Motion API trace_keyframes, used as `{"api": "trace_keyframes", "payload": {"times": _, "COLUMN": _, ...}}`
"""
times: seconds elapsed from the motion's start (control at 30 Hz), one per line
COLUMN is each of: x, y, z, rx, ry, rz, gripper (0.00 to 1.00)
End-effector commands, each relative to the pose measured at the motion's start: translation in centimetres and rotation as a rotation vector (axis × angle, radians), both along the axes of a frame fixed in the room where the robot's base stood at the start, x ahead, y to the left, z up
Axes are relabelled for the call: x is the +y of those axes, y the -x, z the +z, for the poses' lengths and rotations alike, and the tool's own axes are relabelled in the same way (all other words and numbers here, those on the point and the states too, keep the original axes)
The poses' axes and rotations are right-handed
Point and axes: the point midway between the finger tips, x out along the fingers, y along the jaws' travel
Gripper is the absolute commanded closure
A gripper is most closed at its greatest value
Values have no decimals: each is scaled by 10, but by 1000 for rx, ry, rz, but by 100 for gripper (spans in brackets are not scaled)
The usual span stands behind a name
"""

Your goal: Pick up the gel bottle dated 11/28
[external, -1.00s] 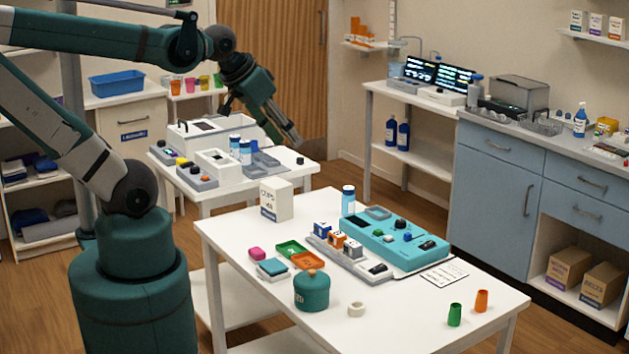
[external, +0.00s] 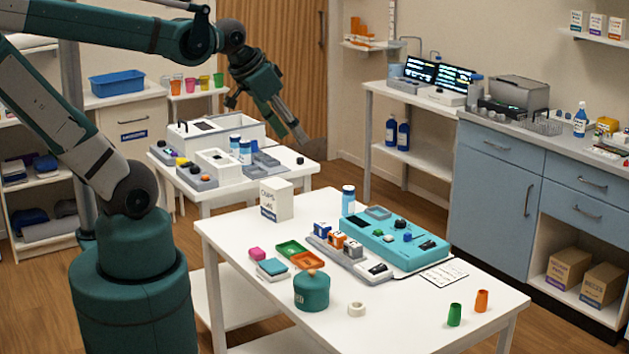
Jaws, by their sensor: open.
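Several bottles could be the gel bottle, and I cannot read a date on any of them. A blue bottle with a white cap (external: 348,201) stands upright at the back of the front white table. Two similar blue bottles, one at the left (external: 235,148) and one beside it (external: 246,152), stand on the rear white table. My gripper (external: 287,139) is open and empty, in the air above the right side of the rear table. It points down and to the right, and its fingers are apart from the bottles.
The front table (external: 410,312) holds a teal device (external: 385,238), a white box (external: 276,200), trays, a teal lidded pot (external: 312,291) and small cups. White devices (external: 215,167) crowd the rear table. The front table's near right part is mostly clear.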

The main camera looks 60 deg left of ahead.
Motion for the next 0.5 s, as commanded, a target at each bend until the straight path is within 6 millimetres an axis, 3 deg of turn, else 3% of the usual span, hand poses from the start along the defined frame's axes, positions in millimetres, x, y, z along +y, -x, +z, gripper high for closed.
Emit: {"api": "trace_keyframes", "payload": {"times": 0.5, "x": 27, "y": -68, "z": 6, "rx": 104, "ry": -177, "rz": -252, "gripper": 57}}
